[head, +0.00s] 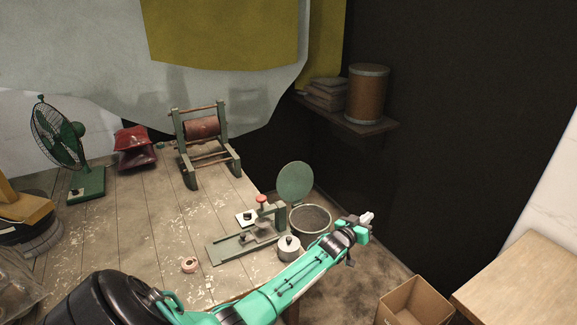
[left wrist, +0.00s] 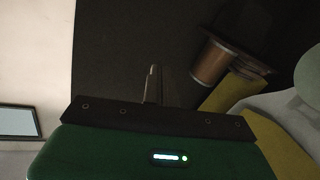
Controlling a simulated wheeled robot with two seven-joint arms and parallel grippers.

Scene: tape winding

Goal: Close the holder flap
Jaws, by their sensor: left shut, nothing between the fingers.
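A green bench fixture with a flat base (head: 232,248) and an upright post lies at the table's right edge. A red knob (head: 262,199) tops it. A round green flap or lid (head: 295,182) stands upright behind a round, open-topped container (head: 310,217). I cannot tell for sure which part is the holder flap. My left gripper (head: 367,218) is shut and empty, beyond the table edge, right of the container and apart from it. Its fingers also show in the left wrist view (left wrist: 152,84). My right gripper is not in view.
A metal pot (head: 289,248) and a small pink ring (head: 189,265) are near the fixture. A roller stand (head: 204,140), red object (head: 135,148) and green fan (head: 62,140) stand farther back. A shelf (head: 352,124) holds a drum (head: 367,95). A cardboard box (head: 415,300) is lower right.

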